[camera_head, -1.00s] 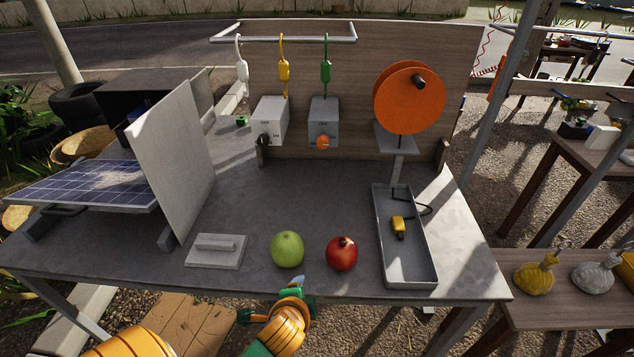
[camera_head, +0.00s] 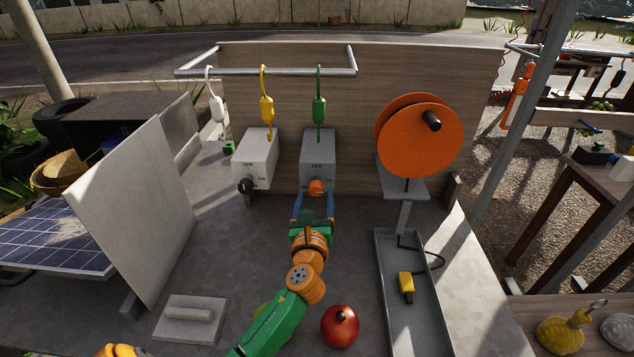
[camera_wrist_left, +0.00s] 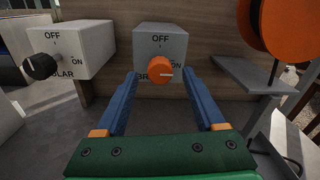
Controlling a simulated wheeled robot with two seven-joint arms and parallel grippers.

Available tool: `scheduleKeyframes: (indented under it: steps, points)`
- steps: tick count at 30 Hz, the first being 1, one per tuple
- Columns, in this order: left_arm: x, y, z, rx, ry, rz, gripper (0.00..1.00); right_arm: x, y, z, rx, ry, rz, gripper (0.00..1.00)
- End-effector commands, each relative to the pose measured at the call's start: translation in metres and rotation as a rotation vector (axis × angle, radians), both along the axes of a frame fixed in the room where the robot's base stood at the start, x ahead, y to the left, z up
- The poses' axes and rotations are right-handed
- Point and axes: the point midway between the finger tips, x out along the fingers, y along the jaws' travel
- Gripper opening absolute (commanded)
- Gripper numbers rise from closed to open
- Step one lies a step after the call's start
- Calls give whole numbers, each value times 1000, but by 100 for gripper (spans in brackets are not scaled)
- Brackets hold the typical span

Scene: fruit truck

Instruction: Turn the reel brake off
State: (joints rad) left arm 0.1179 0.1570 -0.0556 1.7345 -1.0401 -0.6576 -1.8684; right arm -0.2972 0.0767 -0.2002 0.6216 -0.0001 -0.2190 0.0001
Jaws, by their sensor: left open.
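The brake box (camera_head: 318,152) is a grey box on the wooden back panel, with an orange knob (camera_head: 316,188) on its front. In the left wrist view the box (camera_wrist_left: 160,43) reads OFF at the top and ON at the right, with partly hidden letters "BR" at lower left. The white mark on the orange knob (camera_wrist_left: 160,67) points right, towards ON. My left gripper (camera_head: 313,202) is open in front of the knob, its blue fingers to either side. I cannot tell whether they touch it. The orange reel (camera_head: 415,135) stands to the right.
A second box (camera_head: 256,158) with a black knob, labelled SOLAR, stands to the left. White, yellow and green plugs hang above. A red fruit (camera_head: 340,326), a grey tray (camera_head: 390,310) with a yellow plug (camera_head: 406,285), and a pale upright panel (camera_head: 135,210) surround the arm.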

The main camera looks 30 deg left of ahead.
Motion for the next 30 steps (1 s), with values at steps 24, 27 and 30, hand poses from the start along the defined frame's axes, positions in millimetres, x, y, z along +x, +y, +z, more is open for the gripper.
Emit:
scheduleKeyframes:
  steps: [24, 27, 30]
  points:
    - [36, 21, -1, -6, 0, 0, 0, -3, -3, -2, -5, 5, 2, 50]
    - [36, 21, -1, -7, -2, 0, 0, -2, -3, -2, -5, 5, 2, 50]
    - [36, 21, -1, -16, -7, 0, 0, -2, -3, -2, -4, 5, 1, 50]
